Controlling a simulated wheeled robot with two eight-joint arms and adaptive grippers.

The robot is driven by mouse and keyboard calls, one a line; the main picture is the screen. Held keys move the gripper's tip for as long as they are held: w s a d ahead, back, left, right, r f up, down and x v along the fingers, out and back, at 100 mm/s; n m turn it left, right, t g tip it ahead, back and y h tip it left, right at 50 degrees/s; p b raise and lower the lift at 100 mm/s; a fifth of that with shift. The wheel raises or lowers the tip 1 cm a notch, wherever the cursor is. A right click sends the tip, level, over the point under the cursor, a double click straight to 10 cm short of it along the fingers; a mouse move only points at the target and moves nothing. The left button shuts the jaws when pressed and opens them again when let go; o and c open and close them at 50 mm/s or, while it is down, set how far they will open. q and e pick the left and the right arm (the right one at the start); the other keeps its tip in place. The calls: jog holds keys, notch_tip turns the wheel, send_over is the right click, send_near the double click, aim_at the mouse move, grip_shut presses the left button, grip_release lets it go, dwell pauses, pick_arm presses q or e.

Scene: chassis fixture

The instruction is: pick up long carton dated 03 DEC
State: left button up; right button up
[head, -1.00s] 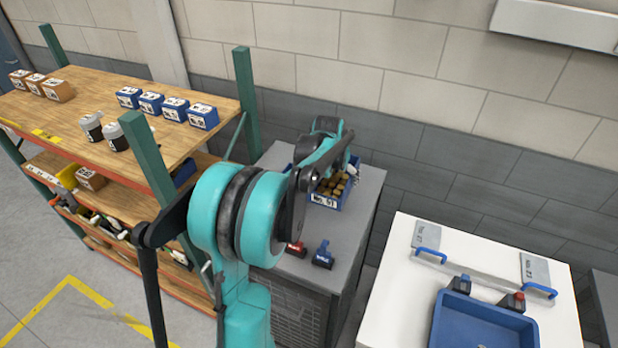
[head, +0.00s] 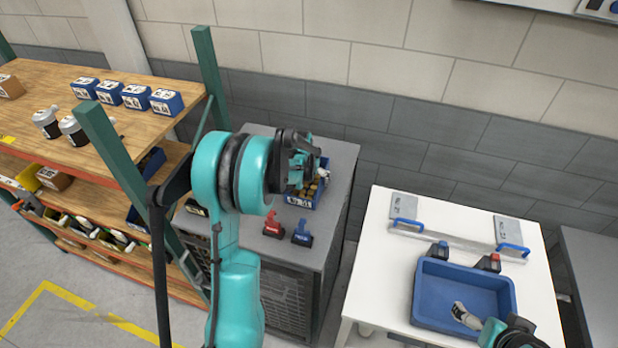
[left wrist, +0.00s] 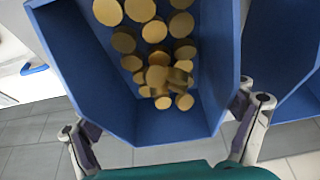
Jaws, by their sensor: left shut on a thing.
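Several blue cartons with white labels (head: 137,96) stand in a row on the shelf top, and part of a brown carton (head: 10,87) shows at the far left. Their dates are too small to read. My left gripper (head: 298,170) is at a blue bin (head: 299,201) over the grey cabinet. In the left wrist view its fingers (left wrist: 168,135) lie on either side of the blue bin (left wrist: 165,124), shut on it. The bin holds several brass-coloured discs (left wrist: 155,60). My right gripper (head: 462,312) is over the blue tray; its fingers are not clear.
A red tool (head: 273,224) and a blue tool (head: 302,233) stand at the front of the grey cabinet (head: 335,165). The blue tray (head: 430,320) sits on a white table (head: 380,290). Two bottles (head: 60,126) stand on the wooden shelf (head: 60,80). A green post (head: 115,155) stands close to my left arm.

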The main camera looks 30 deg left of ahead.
pick_arm(q)
jog(key=shift+f, duration=0.15)
jog(key=o, duration=1.3)
